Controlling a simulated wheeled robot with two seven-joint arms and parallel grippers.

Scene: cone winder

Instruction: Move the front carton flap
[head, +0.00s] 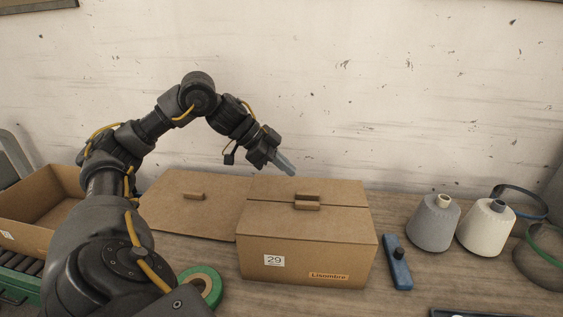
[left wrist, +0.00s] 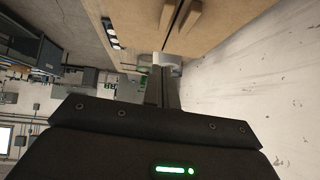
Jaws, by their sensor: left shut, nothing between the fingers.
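The brown carton (head: 307,262) stands on the table with a "29" label on its front wall. Its front flap (head: 275,222) lies flat across the top, with a small brown handle (head: 307,206) near the seam. The back flap (head: 275,188) also lies flat, its handle (head: 308,195) just behind. My left gripper (head: 288,168) is shut and empty, above the back of the carton, apart from the flaps. In the left wrist view its fingers (left wrist: 162,88) point toward the carton's top (left wrist: 225,12). My right gripper is not in view.
An open cardboard box (head: 35,200) stands at the left. A green tape roll (head: 212,290) lies near the carton's front left. The wall is close behind.

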